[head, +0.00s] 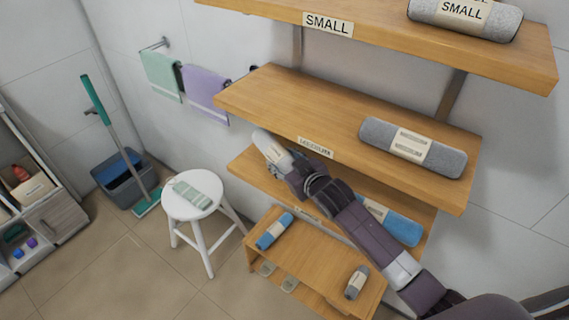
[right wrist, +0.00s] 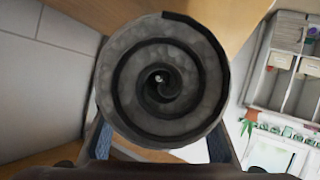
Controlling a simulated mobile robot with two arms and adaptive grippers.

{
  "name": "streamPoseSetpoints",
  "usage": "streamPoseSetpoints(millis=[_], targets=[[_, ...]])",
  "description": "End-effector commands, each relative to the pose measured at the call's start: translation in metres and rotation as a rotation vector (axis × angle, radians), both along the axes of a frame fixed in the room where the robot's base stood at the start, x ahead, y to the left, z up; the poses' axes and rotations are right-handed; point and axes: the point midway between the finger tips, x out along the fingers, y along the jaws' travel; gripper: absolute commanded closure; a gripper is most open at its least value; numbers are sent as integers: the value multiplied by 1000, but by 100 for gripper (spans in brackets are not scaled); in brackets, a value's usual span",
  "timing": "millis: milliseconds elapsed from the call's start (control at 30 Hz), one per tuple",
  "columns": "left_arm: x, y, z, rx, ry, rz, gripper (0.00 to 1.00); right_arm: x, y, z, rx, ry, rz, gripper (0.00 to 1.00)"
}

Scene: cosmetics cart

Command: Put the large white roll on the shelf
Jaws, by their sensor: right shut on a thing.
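A pale whitish roll (head: 267,142) with a light band is in my right gripper (head: 283,166). The gripper is shut on it and holds it tilted in the air, in front of the left part of the middle shelf (head: 290,105) edge, by its label. In the right wrist view the roll's spiral end (right wrist: 162,80) faces the camera, grey in shade, between the two fingers. A grey roll (head: 413,148) with a cream band lies at the right of the middle shelf. My left gripper is not in view.
The top shelf (head: 400,40) bears a "SMALL" label and a grey roll (head: 466,16). A lower shelf (head: 245,167) holds a blue roll (head: 400,226). A bench (head: 315,262) below holds a blue and a grey roll. A white stool (head: 192,208) stands left. The middle shelf's left half is clear.

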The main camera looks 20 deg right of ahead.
Motion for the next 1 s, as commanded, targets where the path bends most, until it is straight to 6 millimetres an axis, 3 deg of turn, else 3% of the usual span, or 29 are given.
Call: streamPoseSetpoints(millis=[100,533,567,700,1000], targets=[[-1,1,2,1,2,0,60,1,-2,-17,-1,0,-1,91],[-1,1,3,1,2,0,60,5,-6,-24,0,-2,1,91],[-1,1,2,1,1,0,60,4,-6,-26,-1,2,1,56],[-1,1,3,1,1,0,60,4,-6,-25,-1,2,1,40],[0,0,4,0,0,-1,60,4,-6,-24,-1,1,0,39]])
